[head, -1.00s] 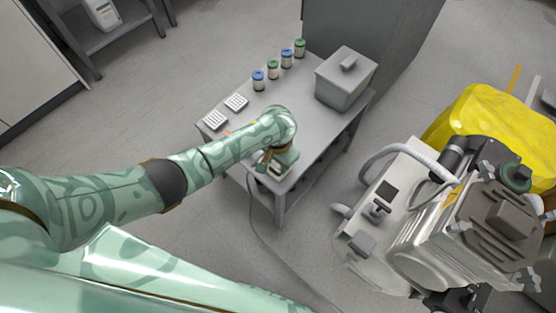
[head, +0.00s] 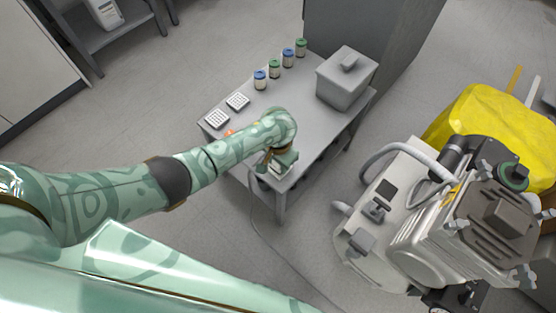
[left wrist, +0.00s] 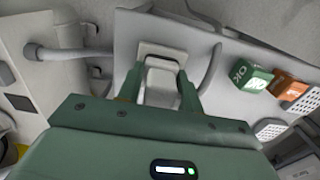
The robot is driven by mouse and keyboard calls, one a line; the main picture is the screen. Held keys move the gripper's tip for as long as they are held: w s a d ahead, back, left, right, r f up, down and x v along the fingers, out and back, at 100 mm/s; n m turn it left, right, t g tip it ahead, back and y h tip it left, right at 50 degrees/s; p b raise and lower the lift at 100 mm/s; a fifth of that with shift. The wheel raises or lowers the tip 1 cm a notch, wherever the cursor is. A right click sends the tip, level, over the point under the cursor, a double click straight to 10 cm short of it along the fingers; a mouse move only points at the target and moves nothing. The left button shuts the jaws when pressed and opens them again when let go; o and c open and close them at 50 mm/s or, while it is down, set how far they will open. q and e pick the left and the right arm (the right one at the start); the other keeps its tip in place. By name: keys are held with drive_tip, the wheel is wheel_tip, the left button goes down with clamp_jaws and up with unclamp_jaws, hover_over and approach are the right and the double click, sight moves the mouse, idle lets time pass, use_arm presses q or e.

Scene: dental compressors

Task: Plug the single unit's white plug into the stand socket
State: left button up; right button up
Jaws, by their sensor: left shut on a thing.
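My left gripper (head: 280,164) is over the near corner of the grey table, and my own arm partly covers it in the head view. In the left wrist view, its two green fingers (left wrist: 160,92) are shut on the white plug (left wrist: 161,78). A pale, raised, socket-like block (left wrist: 160,50) lies just beyond the plug on the grey surface. The plug is lined up with it and looks close to it. I cannot tell whether they touch or whether the plug is inside. A thin cable (head: 254,215) hangs from the table's near side to the floor. My right gripper is not in view.
The grey table (head: 310,130) bears a lidded grey box (head: 346,78), several small jars (head: 275,68) and two white gridded trays (head: 217,118). Green (left wrist: 252,77) and orange (left wrist: 289,85) blocks lie right of the fingers. A large compressor (head: 425,235) stands to the right.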

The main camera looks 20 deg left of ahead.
use_arm(q)
drive_tip(key=shift+f, duration=0.2)
idle(0.5)
drive_tip(key=o, duration=1.6)
drive_tip(key=shift+c, duration=0.2)
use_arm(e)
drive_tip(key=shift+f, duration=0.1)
use_arm(q)
wheel_tip(320, 180, up, 3)
drive_tip(key=p, duration=0.2)
drive_tip(key=shift+r+p, duration=0.15)
drive_tip(key=shift+p, duration=0.15)
wheel_tip(320, 180, up, 4)
drive_tip(key=p, duration=0.3)
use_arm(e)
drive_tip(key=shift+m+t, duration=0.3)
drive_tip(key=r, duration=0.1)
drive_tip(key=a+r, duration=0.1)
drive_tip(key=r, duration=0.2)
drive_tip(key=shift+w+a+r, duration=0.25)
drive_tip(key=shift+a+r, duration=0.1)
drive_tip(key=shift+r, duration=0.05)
use_arm(q)
drive_tip(key=shift+f, duration=0.2)
